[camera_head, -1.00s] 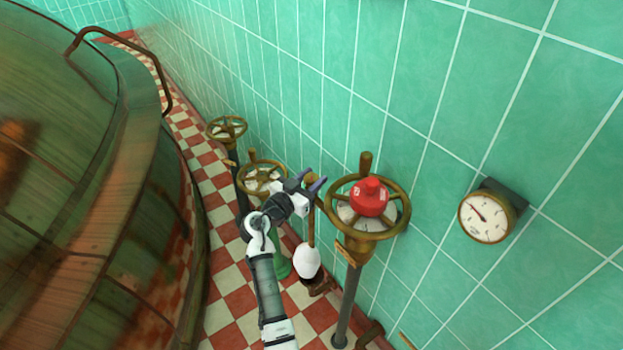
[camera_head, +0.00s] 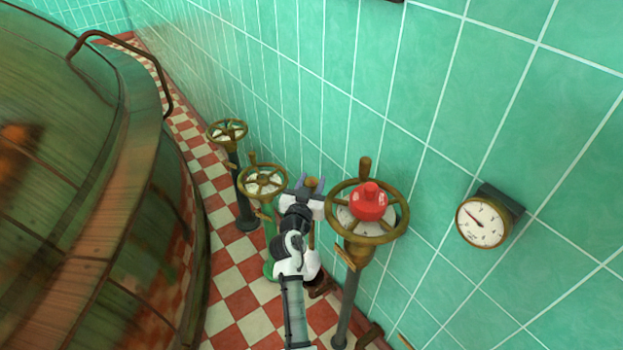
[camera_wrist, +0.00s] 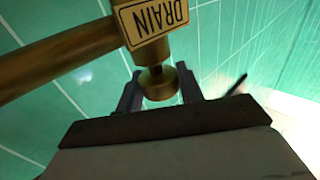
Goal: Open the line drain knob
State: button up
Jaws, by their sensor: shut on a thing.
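The drain knob (camera_wrist: 160,86) is a small brass knob beneath a brass pipe (camera_wrist: 60,58) in the wrist view. A label reading DRAIN (camera_wrist: 153,20) sits upside down beside it. My gripper (camera_wrist: 159,92) is shut on the knob, one finger on each side. In the head view the brass knob (camera_head: 312,183) shows at the fingertips of my gripper (camera_head: 307,187), between two handwheels near the tiled wall. My arm hides much of what is below it.
A large brass handwheel (camera_head: 340,226) with a red cap (camera_head: 369,201) stands just right of my gripper. A smaller handwheel (camera_head: 262,181) stands close on the left, another (camera_head: 227,131) farther back. A gauge (camera_head: 482,222) is on the wall. A big copper kettle (camera_head: 60,200) fills the left.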

jog(key=shift+n+y+p, duration=0.6)
jog(key=shift+y+p, duration=0.3)
jog(key=o, duration=1)
jog(key=shift+s+f, duration=0.1)
